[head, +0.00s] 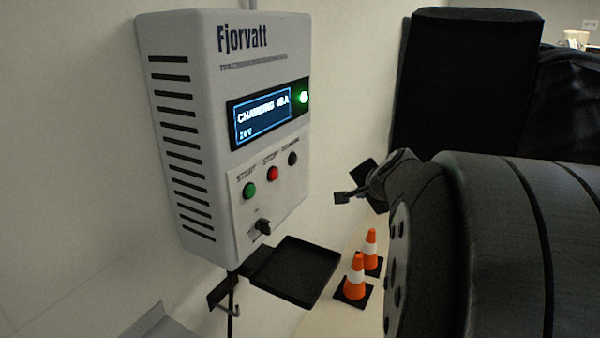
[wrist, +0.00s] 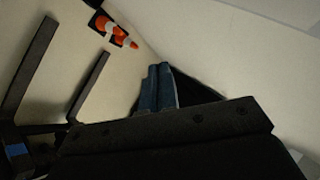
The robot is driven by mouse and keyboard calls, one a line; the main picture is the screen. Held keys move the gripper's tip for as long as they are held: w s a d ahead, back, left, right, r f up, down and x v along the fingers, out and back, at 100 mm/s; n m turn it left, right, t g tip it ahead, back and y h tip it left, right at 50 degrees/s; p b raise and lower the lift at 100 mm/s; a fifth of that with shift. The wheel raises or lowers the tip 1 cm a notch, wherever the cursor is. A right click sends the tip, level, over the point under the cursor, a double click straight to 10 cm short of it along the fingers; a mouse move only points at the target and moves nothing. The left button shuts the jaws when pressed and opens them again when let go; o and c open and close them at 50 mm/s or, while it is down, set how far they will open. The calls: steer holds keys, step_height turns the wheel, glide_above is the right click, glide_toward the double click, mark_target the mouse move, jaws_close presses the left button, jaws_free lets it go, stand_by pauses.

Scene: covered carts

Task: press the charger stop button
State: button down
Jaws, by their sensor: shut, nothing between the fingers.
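The charger (head: 220,200) is a grey wall box marked "Fjorvatt" in the head view. Its dark display (head: 264,118) reads "CHARGING", and a green lamp (head: 304,97) glows beside it. The red stop button (head: 272,173) sits between the green start button (head: 249,190) and a dark button (head: 292,158). My gripper (head: 340,197) is right of the button panel in the picture, apart from it. Its blue-grey fingers also show close together in the wrist view (wrist: 157,68), shut and empty. The charger's buttons do not show in the wrist view.
Below the buttons is a dark rotary switch (head: 263,226). A black tray (head: 300,271) juts out under the charger. Two orange-white cones (head: 355,276) stand on the floor. A tall black covered thing (head: 460,80) stands behind. The space between my gripper and the panel looks clear.

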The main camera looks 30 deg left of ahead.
mark_target(274, 174)
steer(key=s+a+r+n+t+y, duration=0.2)
steer(key=s+n, duration=0.3)
steer(key=n, duration=0.6)
steer(key=s+a+r+n+t+y, duration=0.2)
steer(key=s+n, duration=0.4)
steer(key=n, duration=0.6)
steer(key=shift+a+r+t+y, duration=0.3)
steer(key=shift+t+y, duration=0.6)
steer(key=shift+y, duration=0.3)
steer(key=shift+w, duration=0.1)
steer(key=a, duration=0.8)
steer(key=shift+a, duration=0.4)
steer(key=shift+a, duration=0.4)
